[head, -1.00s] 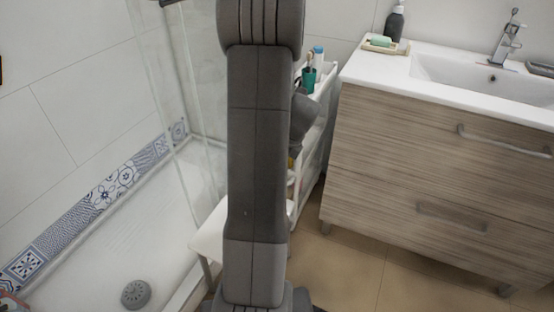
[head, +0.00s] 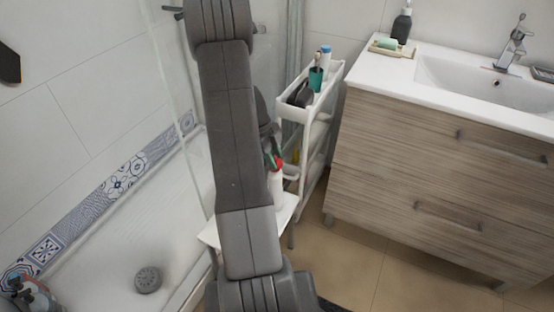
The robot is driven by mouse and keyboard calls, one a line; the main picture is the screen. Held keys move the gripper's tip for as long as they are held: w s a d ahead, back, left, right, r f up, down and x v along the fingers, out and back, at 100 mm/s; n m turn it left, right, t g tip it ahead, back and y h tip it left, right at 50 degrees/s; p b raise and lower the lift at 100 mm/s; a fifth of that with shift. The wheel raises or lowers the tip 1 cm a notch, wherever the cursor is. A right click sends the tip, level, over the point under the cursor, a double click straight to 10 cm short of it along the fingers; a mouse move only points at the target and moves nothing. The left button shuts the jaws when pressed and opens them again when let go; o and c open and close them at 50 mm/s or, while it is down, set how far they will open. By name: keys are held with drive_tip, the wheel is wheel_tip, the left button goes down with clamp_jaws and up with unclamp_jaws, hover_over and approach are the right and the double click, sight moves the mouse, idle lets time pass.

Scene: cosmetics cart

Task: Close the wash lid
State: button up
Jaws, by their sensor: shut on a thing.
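A white wash bottle (head: 276,188) stands upright at the white stool beside the cart, partly behind my arm. Red and green show at its top, where the lid is; they are too small to tell whether the lid is open or shut. My gripper (head: 270,158) is mostly hidden behind my grey arm. Its dark end comes down to the top of the bottle, shut on it. Which part of the top lies between the fingers is not clear.
The white stool (head: 288,212) is low in front. A white slim cart (head: 333,75) holds a teal cup (head: 316,78) and dark items. A wooden vanity (head: 440,150) stands right, the glass shower screen left. Tan floor is open in front of the vanity.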

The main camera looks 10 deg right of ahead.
drive_tip(key=shift+w+a+f+g+h+b, duration=0.15)
drive_tip(key=shift+a+f+g+h+b, duration=0.05)
drive_tip(key=shift+g+h+b, duration=0.4)
drive_tip(key=shift+w+a+f+g+h+b, duration=0.2)
drive_tip(key=shift+g+h+b, duration=0.15)
drive_tip(key=shift+h, duration=0.35)
drive_tip(key=o, duration=1)
wheel_tip(320, 180, up, 10)
drive_tip(key=shift+a+r+p, duration=0.1)
drive_tip(key=shift+p, duration=0.3)
